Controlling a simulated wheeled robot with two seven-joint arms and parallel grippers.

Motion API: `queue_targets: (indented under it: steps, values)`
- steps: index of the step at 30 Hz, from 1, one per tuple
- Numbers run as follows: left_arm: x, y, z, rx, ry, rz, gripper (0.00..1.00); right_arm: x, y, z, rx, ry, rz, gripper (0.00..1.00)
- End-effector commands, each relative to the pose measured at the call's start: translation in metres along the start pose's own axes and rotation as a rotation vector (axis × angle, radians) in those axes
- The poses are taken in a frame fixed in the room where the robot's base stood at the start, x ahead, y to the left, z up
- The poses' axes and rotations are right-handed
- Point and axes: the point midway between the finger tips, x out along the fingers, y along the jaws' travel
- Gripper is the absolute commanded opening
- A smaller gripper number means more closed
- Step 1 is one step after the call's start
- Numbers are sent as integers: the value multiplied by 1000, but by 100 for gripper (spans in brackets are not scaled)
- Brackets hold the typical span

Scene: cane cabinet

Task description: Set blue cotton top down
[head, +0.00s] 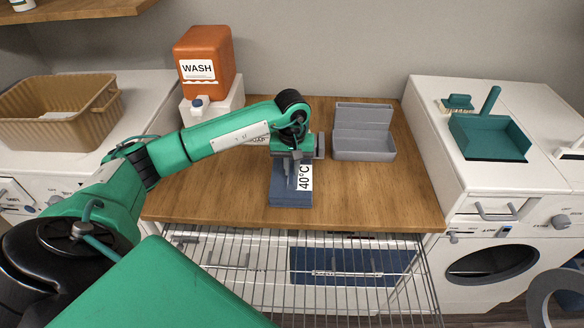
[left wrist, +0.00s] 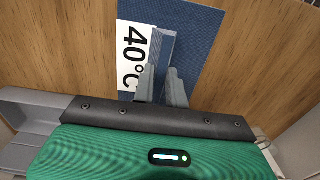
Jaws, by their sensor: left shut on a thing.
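The blue cotton top (head: 290,198) is a flat, dark blue folded piece with a white "40°C" label, over the middle of the wooden counter. My left gripper (head: 293,160) comes down on it from above. In the left wrist view the fingers (left wrist: 161,88) are closed on a raised grey-blue ridge of the top (left wrist: 199,38), beside the label. The top lies flat at counter level; whether its underside touches the wood cannot be told. My right gripper is not in view.
A grey divided tray (head: 364,148) stands right of the top on the wooden counter (head: 390,205). An orange WASH jug (head: 206,62) stands behind left. A tan basket (head: 62,115) is far left, a teal dustpan (head: 489,137) right. A wire rack (head: 300,285) is in front.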

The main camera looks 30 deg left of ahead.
Motion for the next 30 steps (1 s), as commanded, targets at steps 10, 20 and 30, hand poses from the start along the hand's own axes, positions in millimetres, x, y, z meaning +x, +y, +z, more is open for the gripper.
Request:
queue_targets:
  steps: [10,20,30]
  values:
    - [14,0,0,1,1,1,0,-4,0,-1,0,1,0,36]
    - [17,0,0,1,0,0,36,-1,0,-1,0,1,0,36]
    - [11,0,0,1,0,1,36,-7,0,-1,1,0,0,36]
